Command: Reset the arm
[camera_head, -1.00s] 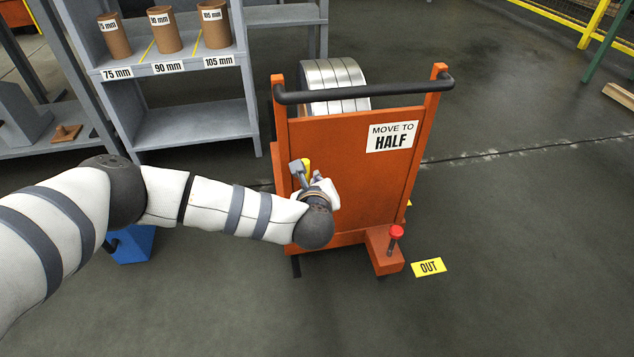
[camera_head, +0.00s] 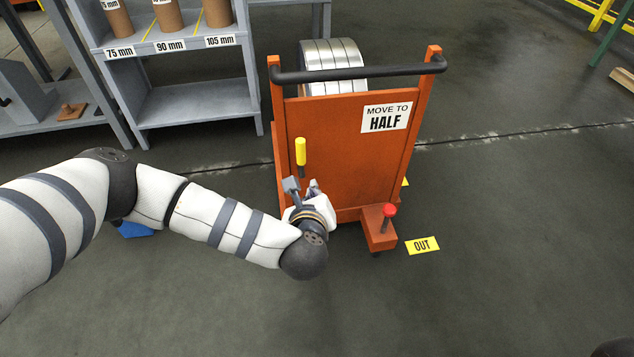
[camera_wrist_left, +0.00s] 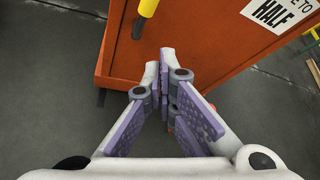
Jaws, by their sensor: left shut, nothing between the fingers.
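My left arm comes in from the left in the head view, with its gripper (camera_head: 302,186) in front of the orange cart's lower panel. In the left wrist view the left gripper (camera_wrist_left: 165,60) has its fingers brought together, with nothing between the tips. A lever with a yellow handle (camera_head: 300,151) stands upright on the panel of the orange cart (camera_head: 335,140), just above the gripper and apart from it. The yellow handle (camera_wrist_left: 148,8) also shows at the top of the left wrist view. My right gripper is not in view.
The cart carries steel coils (camera_head: 333,58) behind a black push bar (camera_head: 360,72). A grey shelf (camera_head: 190,100) holds brown cores at the left. The front floor is clear.

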